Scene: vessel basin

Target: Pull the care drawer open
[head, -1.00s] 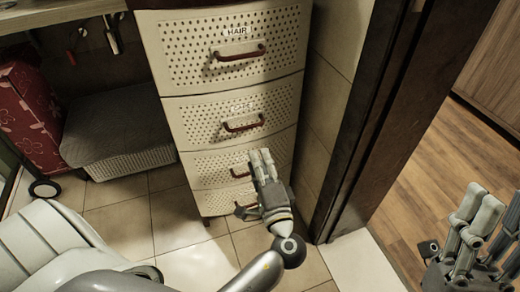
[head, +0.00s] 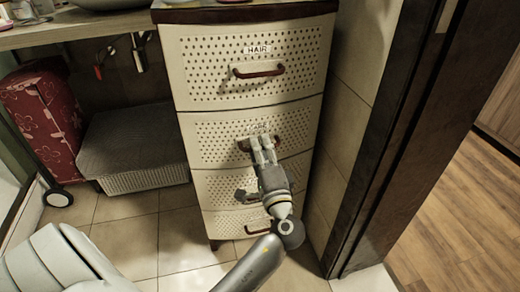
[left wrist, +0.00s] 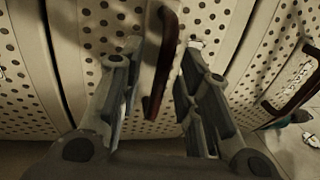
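The care drawer (head: 215,143) is the second one down in a white perforated drawer unit. It looks closed, and its label is partly covered by my fingers. Its reddish-brown handle (head: 243,146) is mostly hidden behind my left gripper (head: 262,142). In the left wrist view a handle (left wrist: 160,65) stands between the spread fingers of the left gripper (left wrist: 162,50). The fingers are open on either side of it, and I see no clear grip. My right gripper is not in view.
The HAIR drawer (head: 205,65) above is closed, with its own handle (head: 259,70). Lower drawers sit below, partly behind my arm. A dark door frame (head: 400,130) stands to the right. A grey woven basket (head: 130,150) and a red patterned case (head: 42,120) are at left.

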